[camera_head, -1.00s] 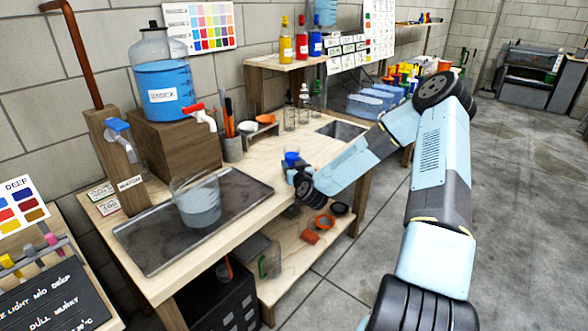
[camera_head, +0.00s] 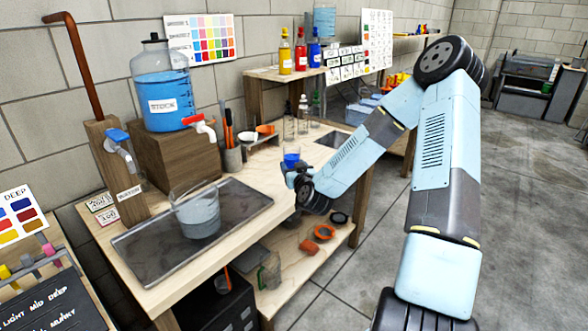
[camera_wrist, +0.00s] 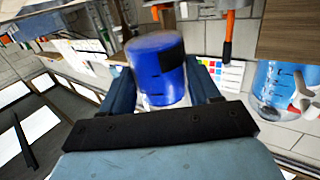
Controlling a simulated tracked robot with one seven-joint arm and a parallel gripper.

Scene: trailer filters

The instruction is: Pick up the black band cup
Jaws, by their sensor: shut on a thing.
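The cup (camera_wrist: 156,72) is blue, with a black patch on the side of it that shows in the wrist view. It sits between the two fingers of my gripper (camera_wrist: 163,82), one on each side, and the gripper is shut on it. In the head view the blue cup (camera_head: 291,157) shows just above my gripper (camera_head: 291,172), near the front edge of the bench. The lower part of the cup is hidden there by the gripper. I cannot tell how far it is from the bench top.
The wooden bench (camera_head: 262,190) holds a dark tray (camera_head: 150,250) with a clear beaker (camera_head: 200,215). A blue-filled dispenser (camera_head: 162,95) stands behind, with clear bottles (camera_head: 303,115) farther right. Orange items (camera_head: 308,246) lie on the lower shelf. Open floor is at right.

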